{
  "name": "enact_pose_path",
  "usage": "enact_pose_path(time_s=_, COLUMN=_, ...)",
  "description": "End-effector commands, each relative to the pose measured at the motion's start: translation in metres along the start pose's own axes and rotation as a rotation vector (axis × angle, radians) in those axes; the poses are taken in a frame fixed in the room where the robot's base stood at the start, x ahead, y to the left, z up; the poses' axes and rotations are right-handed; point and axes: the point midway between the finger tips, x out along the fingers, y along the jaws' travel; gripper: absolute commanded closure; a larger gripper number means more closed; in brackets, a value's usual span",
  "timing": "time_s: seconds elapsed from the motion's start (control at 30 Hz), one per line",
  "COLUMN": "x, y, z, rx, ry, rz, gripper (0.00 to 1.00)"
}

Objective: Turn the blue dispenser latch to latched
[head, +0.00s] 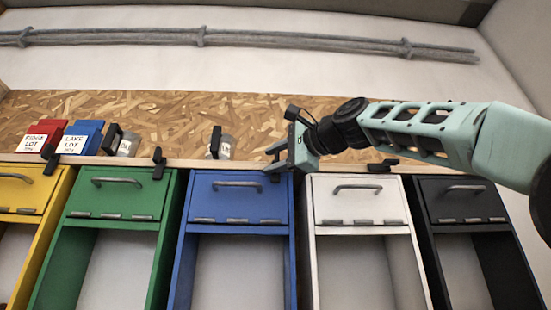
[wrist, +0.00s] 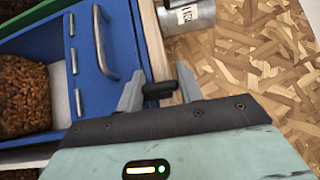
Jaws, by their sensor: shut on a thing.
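The blue dispenser (head: 238,211) stands in the middle of the row, with its door closed and a grey bar handle (head: 238,184). My gripper (head: 278,158) is at the door's upper right corner and mostly hides the latch in the head view. In the wrist view my gripper (wrist: 160,90) has its two grey fingers on either side of the black latch (wrist: 158,90), shut on it. There the latch's bar runs roughly crosswise to the door handle (wrist: 103,42), over the wooden edge strip.
Yellow (head: 18,195), green (head: 118,195), white (head: 357,199) and black (head: 462,199) dispensers flank the blue one. Labelled tins (head: 226,147) and red (head: 42,135) and blue (head: 80,137) packets stand on the chipboard ledge behind. Brown beans (wrist: 25,100) show inside the blue dispenser.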

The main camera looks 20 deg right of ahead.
Motion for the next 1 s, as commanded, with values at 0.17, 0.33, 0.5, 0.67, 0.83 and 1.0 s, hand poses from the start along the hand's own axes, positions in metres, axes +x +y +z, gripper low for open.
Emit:
enact_pose_path(time_s=0.17, x=0.0001, y=-0.0019, z=0.0003, rx=-0.029, ry=0.000, rz=0.027, gripper=0.86)
enact_pose_path(time_s=0.33, x=0.0001, y=-0.0004, z=0.0002, rx=-0.039, ry=0.000, rz=0.037, gripper=0.86)
enact_pose_path(time_s=0.5, x=0.0001, y=0.0001, z=0.0002, rx=-0.040, ry=0.000, rz=0.038, gripper=0.86)
enact_pose_path(time_s=0.67, x=0.0001, y=0.0002, z=0.0002, rx=-0.040, ry=0.000, rz=0.038, gripper=0.86)
enact_pose_path(time_s=0.83, x=0.0001, y=0.0002, z=0.0002, rx=-0.040, ry=0.000, rz=0.038, gripper=0.42)
enact_pose_path(time_s=1.0, x=-0.0001, y=0.0003, z=0.0001, rx=-0.039, ry=0.000, rz=0.038, gripper=0.42)
